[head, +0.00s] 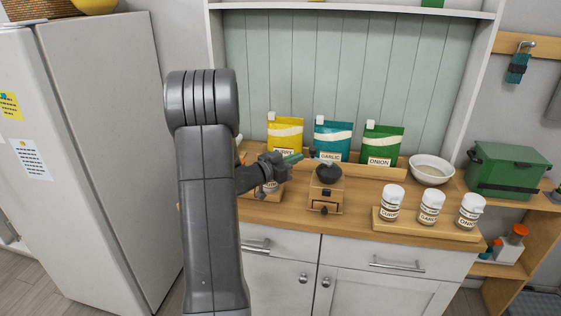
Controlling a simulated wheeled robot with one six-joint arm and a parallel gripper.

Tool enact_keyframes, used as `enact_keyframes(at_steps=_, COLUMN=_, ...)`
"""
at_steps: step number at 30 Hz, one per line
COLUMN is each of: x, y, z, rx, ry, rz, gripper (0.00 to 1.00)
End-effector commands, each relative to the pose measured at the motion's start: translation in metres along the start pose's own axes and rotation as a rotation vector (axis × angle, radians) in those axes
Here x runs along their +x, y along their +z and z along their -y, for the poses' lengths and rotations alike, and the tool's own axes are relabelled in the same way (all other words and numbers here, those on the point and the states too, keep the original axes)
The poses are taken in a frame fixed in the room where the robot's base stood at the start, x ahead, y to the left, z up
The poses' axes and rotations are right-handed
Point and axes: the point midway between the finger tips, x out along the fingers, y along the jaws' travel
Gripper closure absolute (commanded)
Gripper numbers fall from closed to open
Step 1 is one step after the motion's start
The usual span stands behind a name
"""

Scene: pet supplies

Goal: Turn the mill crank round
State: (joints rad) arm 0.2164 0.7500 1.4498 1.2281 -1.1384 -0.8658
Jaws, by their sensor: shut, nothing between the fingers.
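The mill (326,194) stands on the wooden counter, a small wooden box with a dark domed top and a drawer with a dark knob. Its crank is not clear at this size; a small reddish spot shows just above the dome's left side, and I cannot tell if it is the handle. My gripper (293,158) is just left of and slightly above the dome, its tips pointing right toward it. It looks shut with nothing held. I cannot tell whether it touches the crank. My arm hides the counter's left part.
Yellow, teal and green pouches (380,144) stand behind the mill. A wooden tray (415,229) with three white-capped jars is to the right. A white bowl (432,169) and a green box (506,171) stand farther right. Another labelled jar is partly hidden behind my gripper.

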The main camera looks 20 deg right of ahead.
Motion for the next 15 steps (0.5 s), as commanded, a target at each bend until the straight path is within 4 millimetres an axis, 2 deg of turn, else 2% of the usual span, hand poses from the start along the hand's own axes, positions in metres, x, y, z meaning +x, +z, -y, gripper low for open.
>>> enact_keyframes(at_steps=1, x=0.009, y=-0.002, z=-0.001, rx=-0.001, ry=0.003, rz=0.000, gripper=1.00)
enact_keyframes(at_steps=6, x=0.027, y=-0.001, z=0.000, rx=-0.001, ry=0.001, rz=0.000, gripper=1.00)
enact_keyframes(at_steps=15, x=0.033, y=0.000, z=0.000, rx=0.000, ry=-0.001, rz=0.000, gripper=1.00)
